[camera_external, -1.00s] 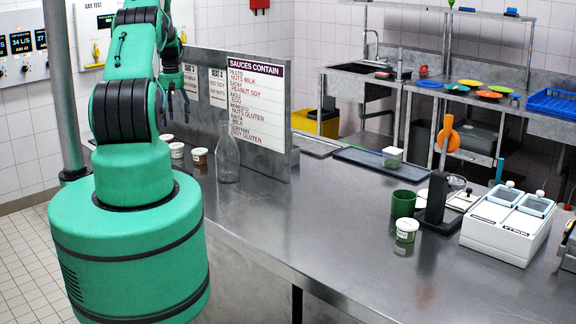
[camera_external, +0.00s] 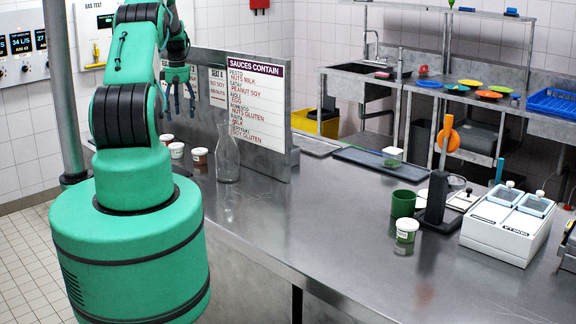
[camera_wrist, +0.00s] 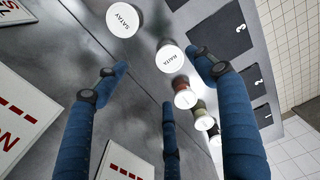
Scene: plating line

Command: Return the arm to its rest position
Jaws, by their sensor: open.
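My green arm stands at the left of the external view, with its upper part folded up and over. My gripper (camera_external: 180,98) hangs behind the upper arm, above the left end of the steel counter (camera_external: 300,228). In the wrist view, the blue fingers of my gripper (camera_wrist: 160,80) are spread apart with nothing between them. Below them are a white lid marked SATAY (camera_wrist: 124,19) and a jar with a lid marked RAITA (camera_wrist: 170,59). The fingers look clear of both.
The sauce sign (camera_external: 256,105) and a glass carafe (camera_external: 228,155) stand right of my gripper. Small jars (camera_external: 199,156) are on the counter below it. A green cup (camera_external: 403,203), a lidded tub (camera_external: 407,230) and a white two-lidded unit (camera_external: 497,237) stand farther right.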

